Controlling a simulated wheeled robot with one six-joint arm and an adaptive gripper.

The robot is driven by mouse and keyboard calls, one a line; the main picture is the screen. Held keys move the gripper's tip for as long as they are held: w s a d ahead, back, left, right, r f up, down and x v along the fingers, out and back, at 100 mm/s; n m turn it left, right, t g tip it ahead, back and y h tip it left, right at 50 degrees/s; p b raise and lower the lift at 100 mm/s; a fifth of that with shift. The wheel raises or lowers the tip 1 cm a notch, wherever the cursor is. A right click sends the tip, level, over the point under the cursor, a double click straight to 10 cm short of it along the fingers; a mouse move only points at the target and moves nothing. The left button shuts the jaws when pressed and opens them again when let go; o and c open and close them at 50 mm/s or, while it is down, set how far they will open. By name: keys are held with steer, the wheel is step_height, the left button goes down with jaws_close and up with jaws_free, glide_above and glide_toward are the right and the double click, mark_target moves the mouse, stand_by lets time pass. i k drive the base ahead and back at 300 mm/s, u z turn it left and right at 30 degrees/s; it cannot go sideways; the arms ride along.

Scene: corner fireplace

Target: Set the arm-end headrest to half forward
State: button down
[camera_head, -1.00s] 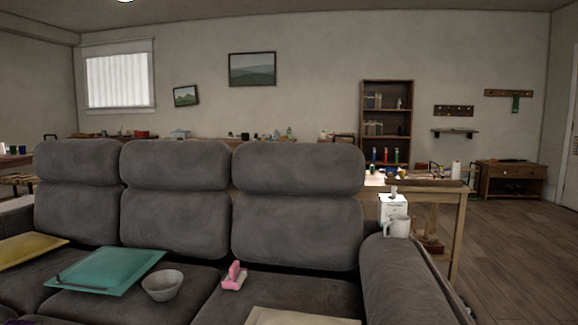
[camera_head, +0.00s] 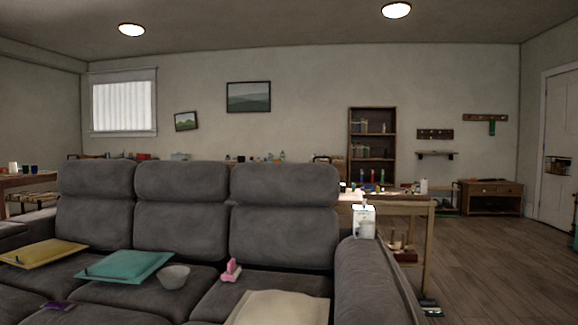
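A dark grey sofa stands in front of me with three padded headrests along its back. The headrest (camera_head: 284,183) at the right end is the one beside the right armrest (camera_head: 372,285). The middle headrest (camera_head: 181,181) and the left headrest (camera_head: 97,179) stand in line with it. All three look upright above their back cushions, with a dark seam beneath each. I cannot tell a small tilt from this front view. My gripper is not in view.
On the seats lie a yellow cushion (camera_head: 44,253), a teal cushion (camera_head: 125,266), a grey bowl (camera_head: 173,276), a pink object (camera_head: 231,270) and a beige cushion (camera_head: 280,308). A white box (camera_head: 363,221) is at the right armrest. Open wooden floor (camera_head: 480,270) lies to the right.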

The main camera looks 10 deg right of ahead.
mark_target(256, 183)
steer(key=z, duration=1.8)
steer(key=i, duration=3.9)
steer(key=u, duration=5.75)
